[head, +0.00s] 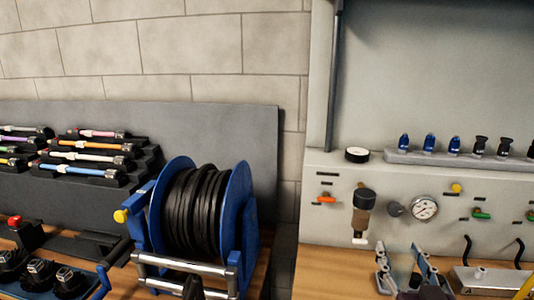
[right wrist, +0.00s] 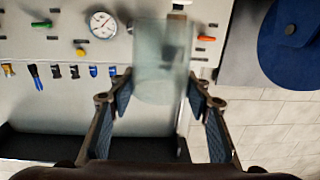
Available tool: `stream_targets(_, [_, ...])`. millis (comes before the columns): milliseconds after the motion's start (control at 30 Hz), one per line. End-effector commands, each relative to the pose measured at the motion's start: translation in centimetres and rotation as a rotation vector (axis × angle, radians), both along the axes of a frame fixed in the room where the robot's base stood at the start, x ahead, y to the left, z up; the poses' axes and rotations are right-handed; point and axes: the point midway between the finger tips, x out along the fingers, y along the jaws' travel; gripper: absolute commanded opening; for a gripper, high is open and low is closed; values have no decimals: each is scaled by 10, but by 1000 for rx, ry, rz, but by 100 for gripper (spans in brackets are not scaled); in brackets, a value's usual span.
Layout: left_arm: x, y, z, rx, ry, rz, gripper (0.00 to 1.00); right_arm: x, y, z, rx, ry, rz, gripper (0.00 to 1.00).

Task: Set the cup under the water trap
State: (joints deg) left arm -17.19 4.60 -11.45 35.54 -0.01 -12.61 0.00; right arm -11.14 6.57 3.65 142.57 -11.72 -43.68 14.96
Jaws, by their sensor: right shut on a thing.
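The water trap (head: 363,212) hangs on the pale panel in the head view, with a black top, a brown bowl and a white drain tip. My right gripper (head: 400,257) is below it and to its right in the picture, shut on a clear cup (head: 404,266). In the right wrist view the cup (right wrist: 160,60) sits between the two fingers of my right gripper (right wrist: 159,88). A dark shape shows blurred through the cup's wall there. The cup is apart from the trap in the head view. I do not see my left gripper.
A pressure gauge (head: 424,208) is right of the trap, an orange lever (head: 325,199) left of it. A grey shelf (head: 440,159) holds blue and black fittings above. A metal block (head: 490,281) stands right of my gripper. A blue hose reel (head: 245,215) stands left.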

Motion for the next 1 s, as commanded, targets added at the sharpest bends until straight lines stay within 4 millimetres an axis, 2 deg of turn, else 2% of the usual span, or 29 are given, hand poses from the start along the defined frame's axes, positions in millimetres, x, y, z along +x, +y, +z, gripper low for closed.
stream_targets(33, [1, 0, 0, 0, -1, 0, 0, -6, 12, -17, 2, 14, 22, 19])
stream_targets(200, [1, 0, 0, 0, -2, 0, 0, -29, 57, -55, 0, 16, 101, 19])
stream_targets(300, [1, 0, 0, 0, -2, 0, 0, -43, 78, -70, 5, 10, 137, 19])
stream_targets(433, [1, 0, 0, 0, -2, 0, 0, -57, 98, -80, 12, 0, 168, 19])
stream_targets(667, [1, 0, 0, 0, -2, 0, 0, -81, 108, -94, 17, 0, 185, 19])
stream_targets(900, [1, -1, 0, 0, -1, 0, 0, -124, 108, -110, 19, 0, 184, 19])
stream_targets(1000, [1, -1, 0, 0, -1, 0, 0, -136, 107, -113, 16, -1, 183, 19])
